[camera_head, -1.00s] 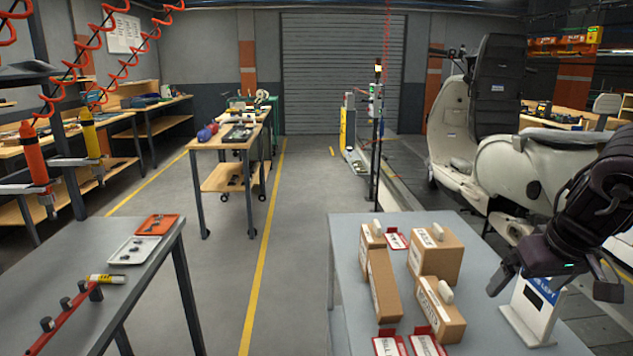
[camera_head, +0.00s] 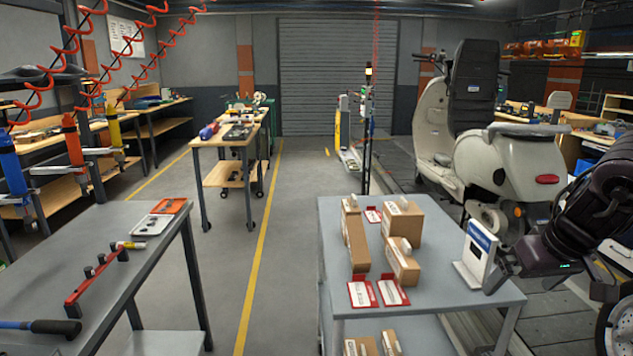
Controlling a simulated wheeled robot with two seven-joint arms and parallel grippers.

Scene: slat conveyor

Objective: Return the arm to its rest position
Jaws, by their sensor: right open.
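My right gripper (camera_head: 548,279) is at the lower right, dark and open, with nothing seen between its fingers. It is beside the right edge of the grey cart (camera_head: 440,299), close to a white stand with a blue label (camera_head: 474,256). I cannot tell whether it touches the stand. The forearm comes in from the right edge of the picture. Cardboard boxes (camera_head: 404,267) stand on the cart, with small white items on top of some. Red-edged cards (camera_head: 391,291) lie at its front and back. My left gripper is not in view.
A grey table (camera_head: 60,255) at the left holds trays (camera_head: 153,224), a red rack (camera_head: 88,287) and a blue-handled tool (camera_head: 40,326). A cream scooter (camera_head: 490,165) stands behind the cart at right. The floor aisle (camera_head: 288,240) between table and cart is clear.

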